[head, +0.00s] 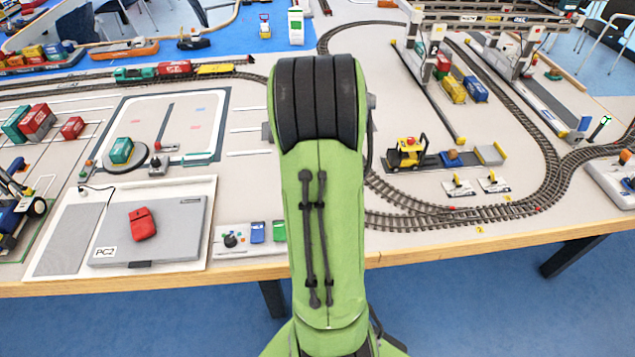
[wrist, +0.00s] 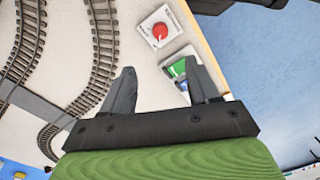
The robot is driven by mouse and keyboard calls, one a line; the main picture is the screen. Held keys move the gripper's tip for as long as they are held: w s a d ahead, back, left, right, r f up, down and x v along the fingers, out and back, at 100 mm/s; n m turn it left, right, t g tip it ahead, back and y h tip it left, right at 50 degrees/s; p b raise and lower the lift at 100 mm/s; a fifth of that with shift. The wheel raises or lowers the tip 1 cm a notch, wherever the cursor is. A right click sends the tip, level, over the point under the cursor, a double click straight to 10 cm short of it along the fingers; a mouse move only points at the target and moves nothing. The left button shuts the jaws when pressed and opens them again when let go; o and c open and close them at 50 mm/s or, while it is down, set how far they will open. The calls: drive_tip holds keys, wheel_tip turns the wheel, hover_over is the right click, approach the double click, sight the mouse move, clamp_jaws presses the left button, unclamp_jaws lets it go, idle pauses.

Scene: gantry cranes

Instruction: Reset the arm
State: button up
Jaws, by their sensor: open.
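My gripper (wrist: 161,88) shows in the wrist view with its two dark grey fingers apart and nothing between them. Beyond the fingers is the pale table top (wrist: 90,15). A white panel with a red round button (wrist: 159,31) lies past the fingertips, and a green and white item (wrist: 180,70) is partly hidden behind the right finger. In the head view my green arm stands up the middle and hides part of the table; my gripper is not visible there.
The model table (head: 440,248) carries curved rail track (head: 540,135), gantry cranes (head: 430,45), a yellow forklift (head: 407,152), a freight train (head: 175,68) and a grey PC2 panel (head: 180,235) with a red object (head: 142,223). Blue floor (head: 480,310) is clear in front.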

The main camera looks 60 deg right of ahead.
idle(0.4)
drive_tip(key=w+a+r+m+t+h, duration=0.1)
drive_tip(key=w+a+r+t, duration=0.15)
drive_tip(key=a+r, duration=0.9)
drive_tip(key=s+a+r+m+t+p, duration=0.1)
drive_tip(key=s+a, duration=0.3)
drive_tip(key=a, duration=0.4)
drive_tip(key=s+a+r+m+t+p, duration=0.1)
drive_tip(key=s+a, duration=0.3)
drive_tip(key=a, duration=0.4)
drive_tip(key=shift+a+r+t, duration=0.3)
drive_tip(key=shift+r+t, duration=0.35)
drive_tip(key=shift+r, duration=0.25)
drive_tip(key=shift+s, duration=0.1)
